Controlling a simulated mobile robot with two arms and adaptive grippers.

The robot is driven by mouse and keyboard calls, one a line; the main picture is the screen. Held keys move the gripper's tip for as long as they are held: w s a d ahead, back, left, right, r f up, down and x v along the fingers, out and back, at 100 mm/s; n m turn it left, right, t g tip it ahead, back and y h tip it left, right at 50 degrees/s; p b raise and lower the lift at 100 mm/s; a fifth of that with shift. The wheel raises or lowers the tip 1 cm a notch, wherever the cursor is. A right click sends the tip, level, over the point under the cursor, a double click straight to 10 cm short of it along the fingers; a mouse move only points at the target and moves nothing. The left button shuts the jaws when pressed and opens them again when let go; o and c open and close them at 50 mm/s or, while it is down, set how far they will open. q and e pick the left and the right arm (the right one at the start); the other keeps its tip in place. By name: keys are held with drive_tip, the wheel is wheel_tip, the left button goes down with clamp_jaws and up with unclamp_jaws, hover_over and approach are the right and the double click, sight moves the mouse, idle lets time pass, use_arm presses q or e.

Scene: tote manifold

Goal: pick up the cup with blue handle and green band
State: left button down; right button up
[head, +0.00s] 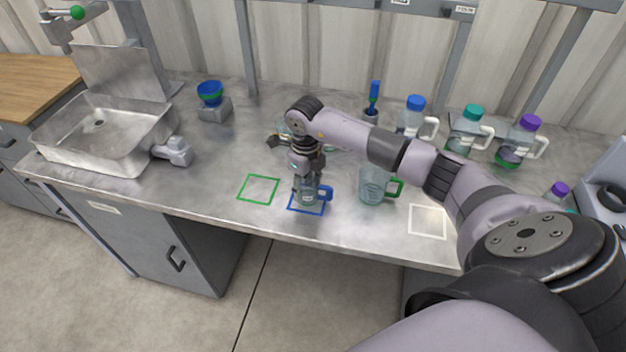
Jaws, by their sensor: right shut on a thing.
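A clear cup with a blue handle (325,194) stands in or just over the blue square outline (292,208) near the counter's front edge. My right gripper (306,188) points down and is shut on this cup from above. The gripper covers much of the cup, and I cannot make out a green band on it. I cannot tell whether the cup touches the counter. My left gripper is not in view.
A clear cup with a green handle (372,186) stands close right of the held cup. Green (244,198) and white (428,235) square outlines are empty. Jugs with blue (415,103), teal (472,112) and purple (530,122) caps stand back right. A metal sink (60,150) is left.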

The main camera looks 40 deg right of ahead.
drive_tip(key=c, duration=0.4)
drive_tip(key=shift+r, duration=0.1)
